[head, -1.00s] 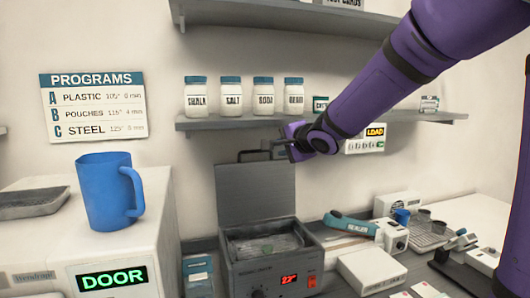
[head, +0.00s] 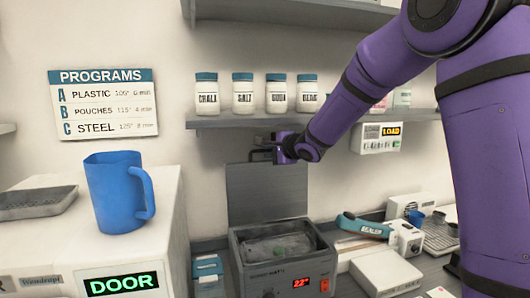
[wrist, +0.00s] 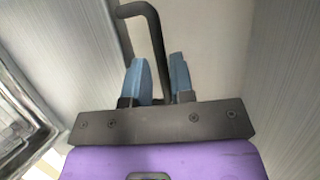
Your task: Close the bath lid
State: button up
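The bath (head: 325,255) is a grey box with a red display, on the counter in the head view. Its flat grey lid (head: 266,195) stands open, upright at the back. A dark bar handle (head: 257,152) sits at the lid's top edge; it also shows in the wrist view (wrist: 154,35). My gripper (head: 277,152) is at this handle, with my purple arm reaching in from the right. In the wrist view, the blue fingers of my gripper (wrist: 160,80) are close together with the handle's rod between them. They appear shut on it; exact contact is partly hidden.
A shelf (head: 225,122) with several white jars runs behind and above the lid. A blue mug (head: 115,195) stands on the white cabinet at left. A teal-handled sealer (head: 365,226) and white boxes (head: 385,272) crowd the counter to the right of the bath.

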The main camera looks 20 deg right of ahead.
aim_at(266, 151)
jog(key=shift+x, duration=1.55)
grip_shut()
jog(key=shift+s, duration=0.1)
